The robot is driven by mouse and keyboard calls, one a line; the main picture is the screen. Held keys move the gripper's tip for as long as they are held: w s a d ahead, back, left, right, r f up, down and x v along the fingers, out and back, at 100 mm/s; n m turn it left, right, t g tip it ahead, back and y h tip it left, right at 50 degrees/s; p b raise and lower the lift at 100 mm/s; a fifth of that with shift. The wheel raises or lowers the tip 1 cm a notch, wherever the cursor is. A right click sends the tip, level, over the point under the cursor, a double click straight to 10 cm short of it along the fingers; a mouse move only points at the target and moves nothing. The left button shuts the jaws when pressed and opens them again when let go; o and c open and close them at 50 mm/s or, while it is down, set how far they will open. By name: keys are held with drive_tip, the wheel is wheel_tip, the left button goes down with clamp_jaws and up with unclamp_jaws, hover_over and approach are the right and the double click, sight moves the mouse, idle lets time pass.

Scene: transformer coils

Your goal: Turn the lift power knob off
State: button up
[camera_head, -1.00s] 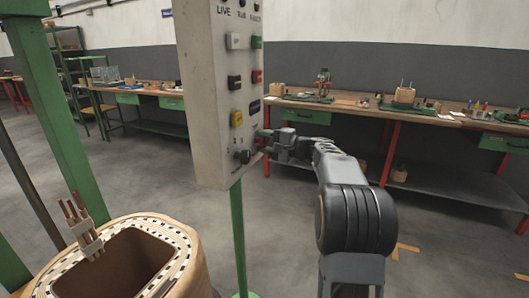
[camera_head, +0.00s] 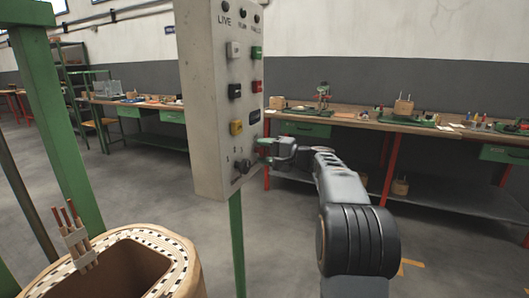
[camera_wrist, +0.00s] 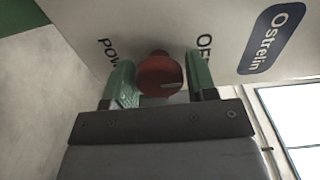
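The red power knob (camera_wrist: 160,75) shows in the wrist view on a pale panel face, with a slot mark on its rim. Partly covered lettering beside it reads "POW" on the left and "OF" on the right. My gripper's green fingers (camera_wrist: 163,84) stand apart, one on each side of the knob. Only narrow gaps show, and I cannot tell whether either finger touches it. In the head view my gripper (camera_head: 265,151) is at the lower right edge of the control box (camera_head: 208,120); there the fingers mostly hide the red knob.
A green post (camera_head: 237,240) holds the box. A wound coil (camera_head: 185,255) stands at the lower left. Workbenches (camera_head: 350,118) line the back wall, with open floor before them.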

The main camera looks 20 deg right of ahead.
drive_tip(key=shift+o, duration=1.4)
drive_tip(key=p+v, duration=0.2)
drive_tip(key=v, duration=1.1)
drive_tip(key=shift+s+d, duration=0.3)
